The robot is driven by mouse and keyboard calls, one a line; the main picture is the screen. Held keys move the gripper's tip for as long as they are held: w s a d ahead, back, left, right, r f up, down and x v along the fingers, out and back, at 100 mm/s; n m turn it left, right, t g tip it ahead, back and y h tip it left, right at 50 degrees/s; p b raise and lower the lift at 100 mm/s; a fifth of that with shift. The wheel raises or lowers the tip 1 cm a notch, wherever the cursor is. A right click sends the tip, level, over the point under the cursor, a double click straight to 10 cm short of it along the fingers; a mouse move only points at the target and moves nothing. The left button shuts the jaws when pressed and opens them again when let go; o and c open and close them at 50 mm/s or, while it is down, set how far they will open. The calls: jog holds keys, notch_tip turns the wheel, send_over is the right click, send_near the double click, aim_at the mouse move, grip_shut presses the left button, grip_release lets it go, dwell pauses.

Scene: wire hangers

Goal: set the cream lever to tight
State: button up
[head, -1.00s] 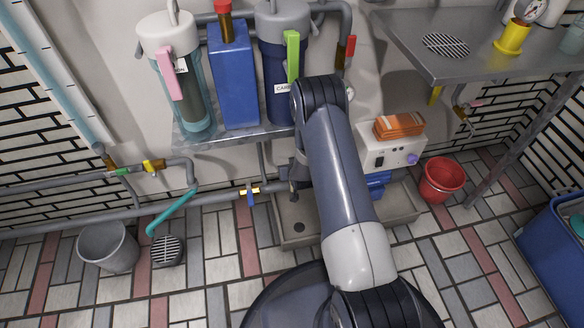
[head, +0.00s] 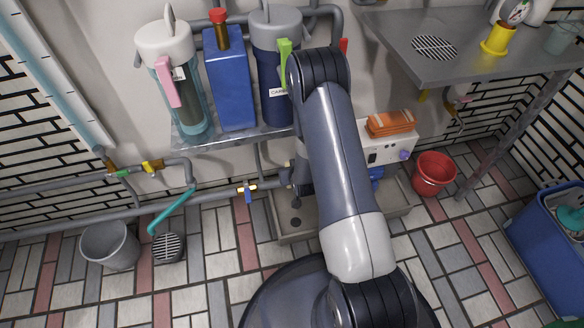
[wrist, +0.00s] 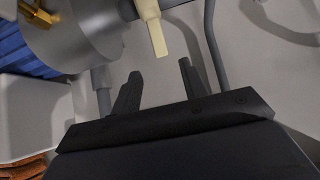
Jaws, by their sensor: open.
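The cream lever (wrist: 152,27) shows in the wrist view at the top middle, as a short pale bar pointing down from a grey pipe fitting. My gripper (wrist: 160,71) is open and empty, its two dark fingers apart just below the lever's tip in the picture. The lever's tip lies between the lines of the two fingers, with a visible gap and no contact that I can see. In the head view my arm covers the lever, and the fingers cannot be made out there.
A large grey round housing (wrist: 75,35) with a brass fitting (wrist: 38,13) sits left of the lever. A thin grey pipe (wrist: 214,50) runs close by on the right. In the head view, a steel table (head: 465,52) stands right, and a red bucket (head: 434,174) is on the floor.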

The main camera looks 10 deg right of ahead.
aim_at(288, 165)
jog(key=b+x, duration=0.3)
jog(key=x, duration=0.8)
jog(key=shift+b, duration=0.4)
jog(key=shift+s, duration=0.1)
